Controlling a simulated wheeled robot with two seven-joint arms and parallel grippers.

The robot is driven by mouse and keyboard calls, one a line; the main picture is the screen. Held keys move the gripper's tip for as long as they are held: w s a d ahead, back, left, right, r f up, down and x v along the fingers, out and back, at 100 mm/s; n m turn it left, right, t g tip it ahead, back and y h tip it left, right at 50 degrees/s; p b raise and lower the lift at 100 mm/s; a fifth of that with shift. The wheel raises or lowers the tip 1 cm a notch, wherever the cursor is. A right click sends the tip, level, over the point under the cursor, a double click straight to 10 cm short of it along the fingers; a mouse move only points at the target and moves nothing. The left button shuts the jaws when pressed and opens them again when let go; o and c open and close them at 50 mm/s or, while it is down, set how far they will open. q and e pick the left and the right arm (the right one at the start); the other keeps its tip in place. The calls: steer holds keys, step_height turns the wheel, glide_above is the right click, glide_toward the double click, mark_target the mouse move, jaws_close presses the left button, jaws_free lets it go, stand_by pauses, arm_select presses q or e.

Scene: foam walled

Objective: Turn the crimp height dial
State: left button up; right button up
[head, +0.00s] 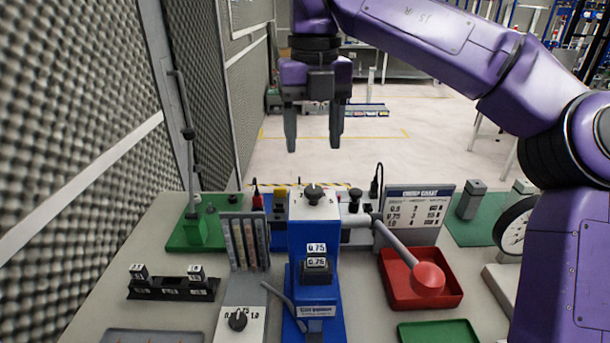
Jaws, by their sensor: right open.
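A blue crimp press (299,240) stands upright at the middle of the bench. A dark knob (313,193) sits on its pale top plate. A second dark dial (238,320) with numbers around it sits on a pale plate at the front left of the press. I cannot tell from labels which is the crimp height dial. My right gripper (313,147) is open and empty, pointing down, and appears above the top knob in the picture, apart from it. My left gripper is not in view.
The press lever with a red ball (428,279) reaches out over a red tray (456,290). A chart board (418,213) stands behind it. A green lever stand (192,235) and a black block (172,288) are left. A foam wall (70,130) bounds the left side.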

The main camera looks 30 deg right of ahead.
mark_target(313, 189)
step_height(313, 189, down, 8)
steer(key=shift+d+f+b, duration=0.1)
steer(key=shift+f+b, duration=0.15)
steer(key=shift+b, duration=0.4)
steer(key=shift+s+f, duration=0.2)
steer(key=shift+f, duration=0.05)
steer(key=c, duration=1)
steer(key=shift+c, duration=0.2)
